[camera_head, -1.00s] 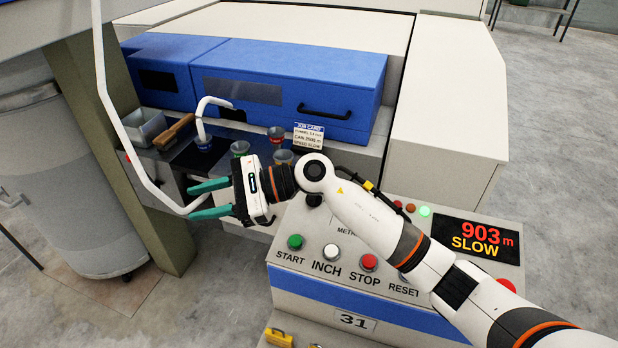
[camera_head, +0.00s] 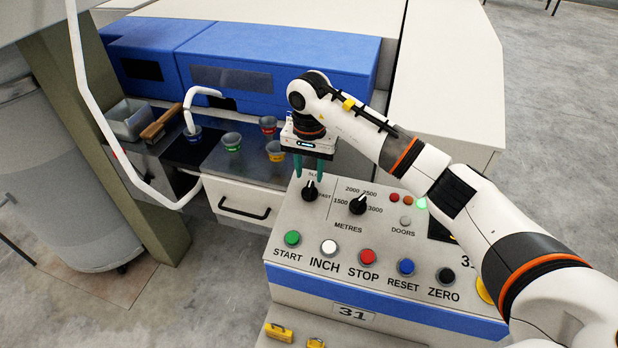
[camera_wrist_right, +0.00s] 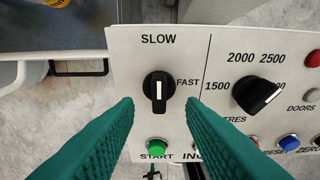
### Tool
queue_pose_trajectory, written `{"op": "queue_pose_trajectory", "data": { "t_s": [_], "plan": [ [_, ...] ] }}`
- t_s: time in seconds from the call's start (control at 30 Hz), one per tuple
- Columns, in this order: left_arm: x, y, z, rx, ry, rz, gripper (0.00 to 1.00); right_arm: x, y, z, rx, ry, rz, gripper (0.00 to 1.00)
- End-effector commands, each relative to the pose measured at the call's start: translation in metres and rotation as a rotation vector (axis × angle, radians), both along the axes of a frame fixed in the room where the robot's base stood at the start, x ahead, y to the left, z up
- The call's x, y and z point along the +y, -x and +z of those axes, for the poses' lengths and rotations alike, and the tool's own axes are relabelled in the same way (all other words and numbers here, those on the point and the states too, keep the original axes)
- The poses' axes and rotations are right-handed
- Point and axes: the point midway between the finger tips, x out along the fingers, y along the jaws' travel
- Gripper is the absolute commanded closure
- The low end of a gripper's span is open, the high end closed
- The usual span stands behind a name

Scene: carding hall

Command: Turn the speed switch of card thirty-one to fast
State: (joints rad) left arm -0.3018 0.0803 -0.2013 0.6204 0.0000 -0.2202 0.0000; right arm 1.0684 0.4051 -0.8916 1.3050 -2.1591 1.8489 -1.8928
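The speed switch (camera_head: 310,191) is a black knob on the light panel (camera_head: 345,240) of the card marked 31. In the right wrist view the knob (camera_wrist_right: 158,90) has its white line upright, in line with the word SLOW above; FAST is printed to its right. My right gripper (camera_head: 309,180) points down over the knob in the head view. In the wrist view its green fingers (camera_wrist_right: 160,103) are apart, one to each side of the knob, with nothing between them; whether they are level with the knob is unclear. My left gripper is not in view.
The metres knob (camera_head: 358,204) is close on the right. A row of buttons, START (camera_head: 292,238) to ZERO, lies in front. My right arm hides most of the display (camera_head: 440,228). Several small cups (camera_head: 232,142) stand on the shelf behind left.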

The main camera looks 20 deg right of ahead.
Motion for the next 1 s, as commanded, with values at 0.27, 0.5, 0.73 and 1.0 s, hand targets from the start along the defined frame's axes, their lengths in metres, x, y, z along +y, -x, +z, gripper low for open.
{"op": "queue_pose_trajectory", "data": {
  "t_s": [0.27, 0.5, 0.73, 1.0],
  "plan": [
    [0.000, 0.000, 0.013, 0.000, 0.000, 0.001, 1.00, 0.001, 0.000, -0.039, 0.002, -0.003, -0.001, 0.64],
    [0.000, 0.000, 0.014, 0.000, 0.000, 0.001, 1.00, 0.001, 0.000, -0.047, -0.002, -0.002, 0.000, 0.64],
    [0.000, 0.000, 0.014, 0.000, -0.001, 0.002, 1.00, 0.001, 0.000, -0.047, -0.002, -0.002, 0.000, 0.75],
    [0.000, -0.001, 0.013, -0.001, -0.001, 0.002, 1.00, 0.001, 0.000, -0.047, -0.002, -0.002, -0.001, 1.00]
  ]
}}
